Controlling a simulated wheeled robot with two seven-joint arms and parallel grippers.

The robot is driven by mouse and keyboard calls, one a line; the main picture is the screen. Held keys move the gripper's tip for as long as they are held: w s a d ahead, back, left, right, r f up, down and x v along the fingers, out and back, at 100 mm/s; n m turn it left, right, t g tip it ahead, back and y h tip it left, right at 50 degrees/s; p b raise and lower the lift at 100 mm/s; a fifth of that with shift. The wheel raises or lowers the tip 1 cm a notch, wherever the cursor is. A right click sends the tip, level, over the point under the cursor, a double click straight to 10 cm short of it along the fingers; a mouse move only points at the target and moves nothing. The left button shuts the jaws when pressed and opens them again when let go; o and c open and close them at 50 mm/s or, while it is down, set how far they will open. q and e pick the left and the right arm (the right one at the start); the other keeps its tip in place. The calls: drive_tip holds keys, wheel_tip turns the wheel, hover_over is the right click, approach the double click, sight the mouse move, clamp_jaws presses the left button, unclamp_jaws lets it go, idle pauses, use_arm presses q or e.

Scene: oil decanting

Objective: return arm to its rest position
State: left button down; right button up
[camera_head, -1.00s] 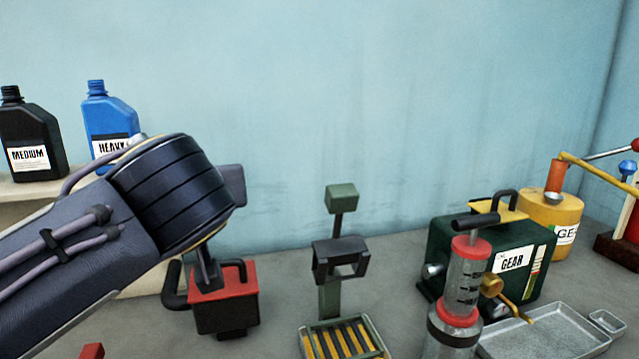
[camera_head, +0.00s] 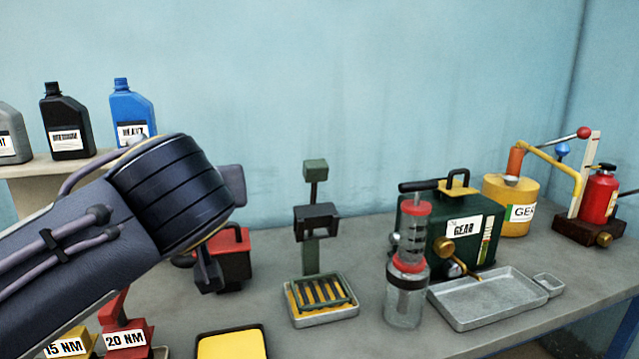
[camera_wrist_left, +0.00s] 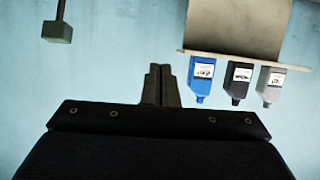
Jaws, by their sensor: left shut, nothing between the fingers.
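My left arm comes in from the left in the head view, and its gripper (camera_head: 208,270) hangs low at the wrist, in front of the red and black box (camera_head: 236,258). In the left wrist view the two fingers of the gripper (camera_wrist_left: 160,84) are together, with nothing between them. The wrist view faces the blue wall, with the shelf bottles upside down at the upper right. I cannot tell whether the gripper touches the red and black box. My right gripper is not in view.
A shelf (camera_head: 30,171) holds grey, black and blue (camera_head: 133,112) bottles. The bench carries a drain stand (camera_head: 322,305), a clear pump jar (camera_head: 405,302), a green GEAR can (camera_head: 480,225), a metal tray (camera_head: 490,305), a yellow can (camera_head: 508,195), a red bottle (camera_head: 599,198) and torque blocks (camera_head: 125,340).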

use_arm(q)
drive_tip(key=s+a+f+m+g+h+b, duration=0.1)
drive_tip(key=s+a+f+g+b, duration=0.25)
drive_tip(key=f, duration=0.85)
drive_tip(key=s+a+f+m+g+h+b, duration=0.15)
drive_tip(key=s+a+f, duration=0.3)
drive_tip(key=f, duration=0.65)
drive_tip(key=s+d+f+g+h+b, duration=0.1)
drive_tip(key=s+d+f+h+b, duration=0.15)
drive_tip(key=s+f, duration=0.6)
drive_tip(key=s+d+f+g+h+b, duration=0.1)
drive_tip(key=s+f+g+h+b, duration=0.3)
drive_tip(key=f, duration=0.8)
wheel_tip(320, 180, up, 24)
drive_tip(key=s+t+y+p, duration=0.1)
drive_tip(key=t+p, duration=0.1)
drive_tip(key=p, duration=2.4)
drive_tip(key=shift+r, duration=0.15)
drive_tip(key=shift+n, duration=0.25)
